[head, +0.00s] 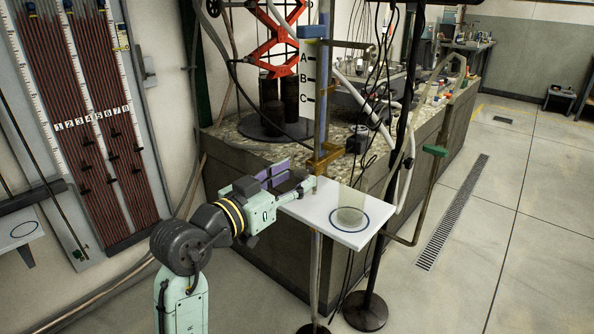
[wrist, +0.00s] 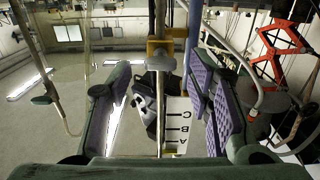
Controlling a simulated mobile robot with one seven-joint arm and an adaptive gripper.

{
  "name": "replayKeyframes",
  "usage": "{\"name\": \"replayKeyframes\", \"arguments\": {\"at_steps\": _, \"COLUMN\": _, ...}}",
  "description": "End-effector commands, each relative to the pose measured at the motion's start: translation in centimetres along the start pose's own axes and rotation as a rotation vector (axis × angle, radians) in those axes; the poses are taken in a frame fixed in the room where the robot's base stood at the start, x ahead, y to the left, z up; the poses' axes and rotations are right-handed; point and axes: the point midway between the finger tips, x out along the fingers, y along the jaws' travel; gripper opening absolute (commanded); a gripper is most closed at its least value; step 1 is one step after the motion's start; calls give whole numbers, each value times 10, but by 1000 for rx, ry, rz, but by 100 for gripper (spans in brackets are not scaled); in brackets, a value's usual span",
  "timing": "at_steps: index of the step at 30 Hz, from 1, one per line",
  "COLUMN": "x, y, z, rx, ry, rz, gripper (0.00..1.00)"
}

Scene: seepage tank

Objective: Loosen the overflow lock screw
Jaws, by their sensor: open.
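A vertical grey-blue post (head: 321,95) carries a brass clamp block (head: 325,157), also seen in the wrist view (wrist: 154,47). In the wrist view a small grey rounded head (wrist: 161,63) shows in front of the brass block; it looks like the overflow lock screw. My gripper (head: 298,177) is at the post's lower part, just below and left of the brass block. In the wrist view my gripper (wrist: 160,82) is open, with one purple-padded finger on each side of the grey head. Gaps show on both sides, and I see no contact. The screw is hard to make out in the head view.
Black cables (head: 385,95) hang right of the post. The stone-topped tank (head: 240,150) stands behind. Open floor (head: 520,190) lies right.

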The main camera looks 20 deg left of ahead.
Motion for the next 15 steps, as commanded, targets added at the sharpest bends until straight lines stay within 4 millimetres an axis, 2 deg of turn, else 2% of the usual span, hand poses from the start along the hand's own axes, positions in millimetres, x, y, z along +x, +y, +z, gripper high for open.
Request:
{"name": "replayKeyframes", "arguments": {"at_steps": 6, "x": 16, "y": 0, "z": 0, "rx": 0, "ry": 0, "rz": 0, "gripper": 47}}
{"name": "replayKeyframes", "arguments": {"at_steps": 14, "x": 16, "y": 0, "z": 0, "rx": 0, "ry": 0, "rz": -1, "gripper": 47}}
{"name": "replayKeyframes", "arguments": {"at_steps": 15, "x": 16, "y": 0, "z": 0, "rx": 0, "ry": 1, "rz": -1, "gripper": 44}}
